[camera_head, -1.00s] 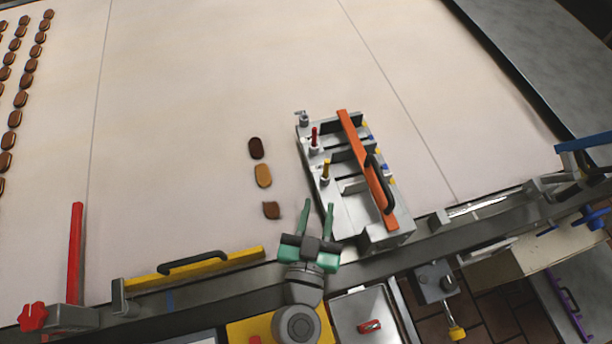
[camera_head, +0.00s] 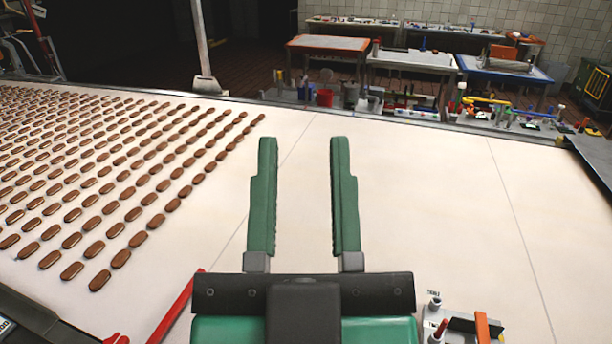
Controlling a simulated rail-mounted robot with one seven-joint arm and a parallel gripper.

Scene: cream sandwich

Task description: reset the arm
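My gripper (camera_head: 302,200) fills the lower middle of the head view, close to the camera. Its two green fingers point up the picture and stand wide apart. Nothing is between them; only the pale belt (camera_head: 400,190) shows through the gap. The gripper is held above the belt and appears clear of it. The rest of the arm is hidden behind the gripper's dark and green body.
Rows of brown biscuits (camera_head: 119,258) cover the belt's left side. A grey machine with an orange bar (camera_head: 482,328) is at the lower right, partly cut off. A red bar (camera_head: 176,309) is at the lower left. The belt's right side is bare. Worktables (camera_head: 410,62) stand beyond.

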